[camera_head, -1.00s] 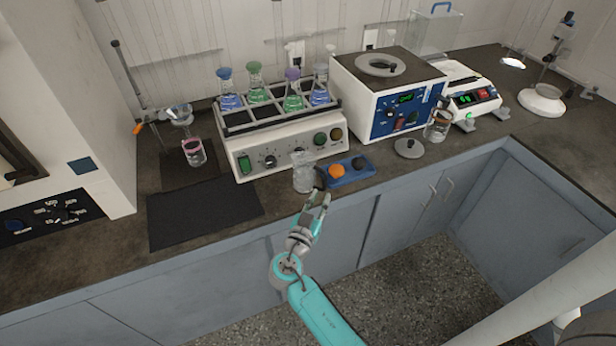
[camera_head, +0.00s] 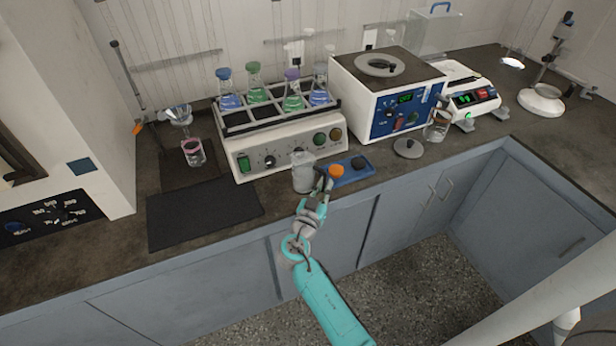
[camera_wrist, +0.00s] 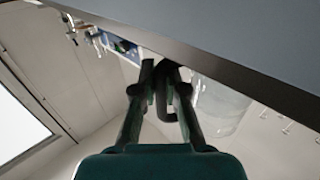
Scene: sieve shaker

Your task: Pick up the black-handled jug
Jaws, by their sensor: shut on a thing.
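The black-handled jug (camera_head: 302,176) is a clear vessel at the front edge of the bench, before the white shaker. It looks upright. Its black handle (camera_head: 323,181) faces right, toward my gripper (camera_head: 320,192). In the wrist view, my gripper (camera_wrist: 166,78) has its two fingers closed around the dark curved handle (camera_wrist: 168,100). The clear jug body (camera_wrist: 218,106) shows just right of the fingers. The fingertips partly hide the handle in the head view. I cannot tell whether the jug's base is touching the bench.
A blue block (camera_head: 352,172) with an orange and a dark knob sits close to the jug's right. The shaker (camera_head: 285,150) with several flasks stands right behind. A black mat (camera_head: 205,213) lies to the left. A grey lid (camera_head: 408,149) and a glass vessel (camera_head: 437,128) are further right.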

